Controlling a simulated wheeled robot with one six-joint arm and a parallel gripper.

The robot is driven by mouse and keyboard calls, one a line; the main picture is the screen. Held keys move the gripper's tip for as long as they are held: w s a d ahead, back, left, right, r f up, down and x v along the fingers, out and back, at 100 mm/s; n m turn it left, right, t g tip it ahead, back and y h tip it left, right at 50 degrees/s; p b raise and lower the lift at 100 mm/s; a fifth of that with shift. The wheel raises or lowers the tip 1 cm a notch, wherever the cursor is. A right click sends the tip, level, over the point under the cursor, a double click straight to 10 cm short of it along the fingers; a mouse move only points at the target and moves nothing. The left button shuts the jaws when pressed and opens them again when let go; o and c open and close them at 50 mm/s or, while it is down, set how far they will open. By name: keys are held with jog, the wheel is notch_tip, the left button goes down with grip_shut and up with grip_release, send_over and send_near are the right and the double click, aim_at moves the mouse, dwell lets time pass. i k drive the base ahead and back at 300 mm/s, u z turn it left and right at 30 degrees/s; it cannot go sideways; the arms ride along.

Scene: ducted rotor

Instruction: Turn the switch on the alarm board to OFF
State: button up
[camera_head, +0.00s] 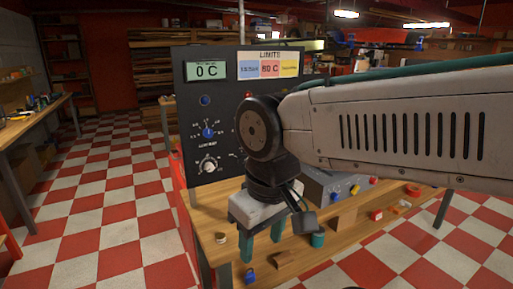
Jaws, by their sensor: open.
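The alarm board (225,75) is a dark upright panel at the back of the bench. It has a green display reading 0 C and a LIMITS label with blue, red and yellow fields. A blue knob (208,132) and a white-grey knob (208,166) sit on its left side, with markings too small to read. I cannot tell which control is the OFF switch. My arm hides the board's lower right part. My gripper (262,247) points down in front of the board, its teal fingers apart and empty, over the bench's front part.
The wooden bench (205,217) carries a grey box with coloured knobs (335,188), a teal cylinder (318,239), a blue item (250,275) and small loose parts. Another workbench (25,125) stands at the left. The checkered floor (110,200) between them is clear.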

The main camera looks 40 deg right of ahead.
aim_at(242, 158)
jog(key=z, duration=0.7)
